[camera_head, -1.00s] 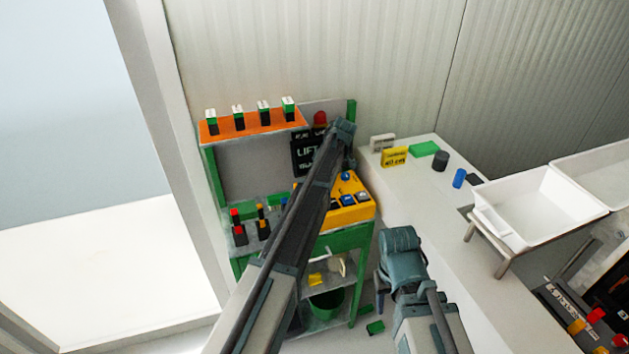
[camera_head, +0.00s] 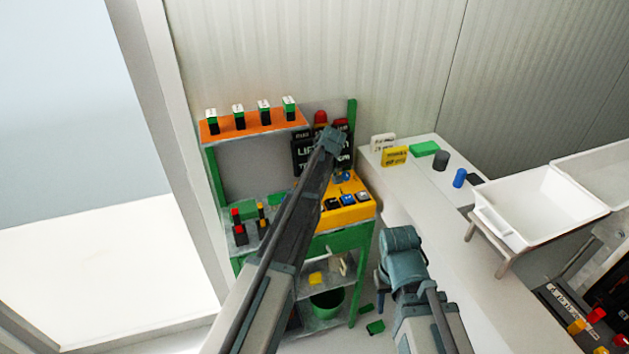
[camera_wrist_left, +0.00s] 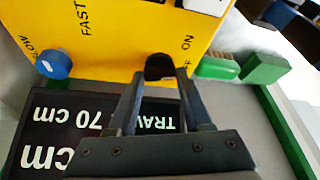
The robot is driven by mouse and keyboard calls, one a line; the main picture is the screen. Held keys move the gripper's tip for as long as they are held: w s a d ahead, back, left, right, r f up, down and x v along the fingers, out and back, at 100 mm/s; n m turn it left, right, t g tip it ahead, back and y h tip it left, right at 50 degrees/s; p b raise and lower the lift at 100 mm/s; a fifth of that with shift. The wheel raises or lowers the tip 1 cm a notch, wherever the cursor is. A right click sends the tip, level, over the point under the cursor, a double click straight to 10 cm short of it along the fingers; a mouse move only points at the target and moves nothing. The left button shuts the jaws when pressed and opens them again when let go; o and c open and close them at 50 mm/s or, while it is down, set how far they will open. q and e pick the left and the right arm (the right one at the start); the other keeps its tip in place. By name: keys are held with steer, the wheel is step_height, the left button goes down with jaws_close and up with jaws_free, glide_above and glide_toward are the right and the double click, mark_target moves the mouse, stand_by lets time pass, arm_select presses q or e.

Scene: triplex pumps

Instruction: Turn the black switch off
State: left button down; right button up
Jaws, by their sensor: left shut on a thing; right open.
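The black switch (camera_wrist_left: 160,66) is on the yellow panel (camera_wrist_left: 120,30) in the left wrist view, beside the printed words ON and OFF, the latter partly covered. My left gripper (camera_wrist_left: 160,76) is shut on the switch, one finger on each side. The yellow box also shows in the head view (camera_head: 350,215), where my left arm hides part of it and the switch cannot be made out. My right gripper (camera_head: 380,300) is open and empty, low in front of the green stand, mostly hidden by its own wrist.
A blue knob (camera_wrist_left: 54,64) is on the same panel, with a black sign (camera_wrist_left: 85,125) beside it. The green stand (camera_head: 345,240) has an orange shelf (camera_head: 255,127) above. A white counter (camera_head: 455,210) to the right holds small blocks and a white tray (camera_head: 540,210).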

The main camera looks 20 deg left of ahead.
arm_select(q)
steer(key=shift+m+t+h, duration=0.4)
steer(key=shift+m+h, duration=0.1)
steer(key=shift+m, duration=1.1)
steer(key=c, duration=0.6)
jaws_free()
steer(key=shift+s+r, duration=0.1)
steer(key=p+v, duration=1.2)
steer(key=v, duration=0.1)
steer(key=shift+s+r+p, duration=0.2)
steer(key=shift+r+p, duration=0.1)
steer(key=shift+p, duration=0.05)
